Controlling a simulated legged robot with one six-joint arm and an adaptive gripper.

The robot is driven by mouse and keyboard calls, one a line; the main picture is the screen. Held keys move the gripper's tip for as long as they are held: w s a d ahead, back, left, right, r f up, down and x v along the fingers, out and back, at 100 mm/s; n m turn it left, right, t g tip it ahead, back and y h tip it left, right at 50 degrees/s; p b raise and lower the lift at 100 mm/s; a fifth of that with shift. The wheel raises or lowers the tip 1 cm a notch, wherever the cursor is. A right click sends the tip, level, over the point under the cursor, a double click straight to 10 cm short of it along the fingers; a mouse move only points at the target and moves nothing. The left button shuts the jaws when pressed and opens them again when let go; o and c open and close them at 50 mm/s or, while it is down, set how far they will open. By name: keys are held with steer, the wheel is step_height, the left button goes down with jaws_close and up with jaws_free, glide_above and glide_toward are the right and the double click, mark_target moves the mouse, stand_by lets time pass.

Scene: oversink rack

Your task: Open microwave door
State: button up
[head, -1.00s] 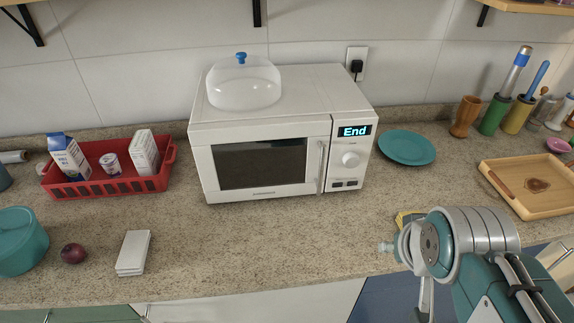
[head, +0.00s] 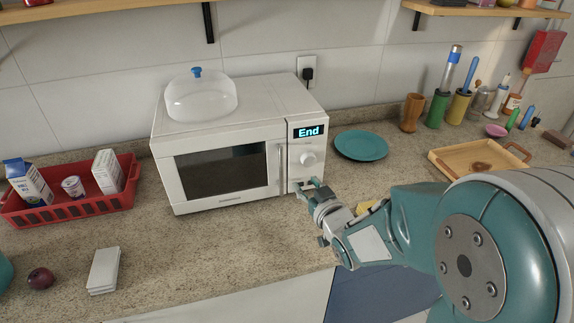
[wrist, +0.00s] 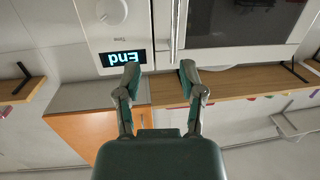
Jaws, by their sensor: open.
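The white microwave (head: 240,110) stands on the counter with its door (head: 220,172) shut. Its upright handle (head: 281,166) is at the door's right edge, left of the control panel, whose display reads "End". My gripper (head: 309,187) is open and empty in front of the microwave's lower right corner. The wrist view appears upside down. There my gripper's (wrist: 160,71) two fingers point at the microwave front, and the handle (wrist: 176,28) lies ahead, between the lines of the two fingers. Neither finger visibly touches it.
A clear dome (head: 200,98) sits on top of the microwave. A teal plate (head: 361,146) and a wooden tray (head: 450,160) are to the right. A red basket (head: 70,208) is to the left. The counter before the door is free.

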mark_target(282, 165)
steer(key=shift+t+y, duration=0.3)
steer(key=shift+y, duration=0.5)
steer(key=x, duration=0.7)
steer(key=a+x, duration=0.1)
steer(key=x, duration=0.3)
steer(key=shift+s+f, duration=0.3)
steer(key=shift+s, duration=0.05)
jaws_close()
